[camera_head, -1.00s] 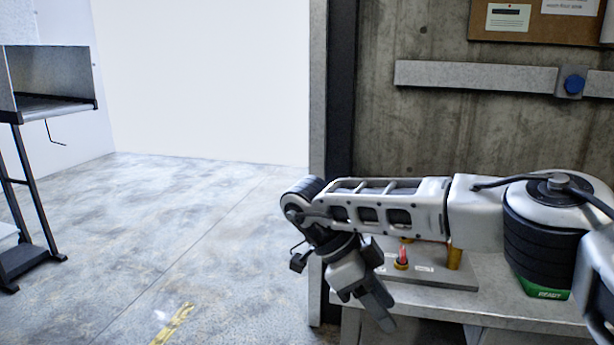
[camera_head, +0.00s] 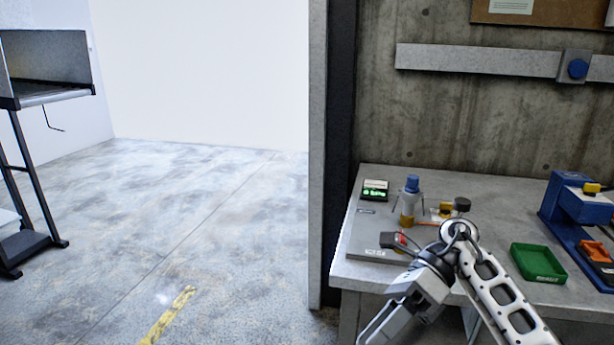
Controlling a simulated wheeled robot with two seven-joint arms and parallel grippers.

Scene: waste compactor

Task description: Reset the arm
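My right arm comes in from the bottom right, in front of the workbench. Its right gripper (camera_head: 378,328) hangs low and to the left, just off the bench's front edge, pointing down. Two thin fingers show with a gap between them, and I see nothing held; the tips reach close to the picture's bottom edge. My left gripper is not in view.
The workbench (camera_head: 490,210) holds a grey plate (camera_head: 365,235) with a blue-capped bottle (camera_head: 410,195), a small green-lit display (camera_head: 375,190), a green tray (camera_head: 538,262) and a blue device (camera_head: 570,210). A metal stand (camera_head: 45,98) is at left. The floor between is clear.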

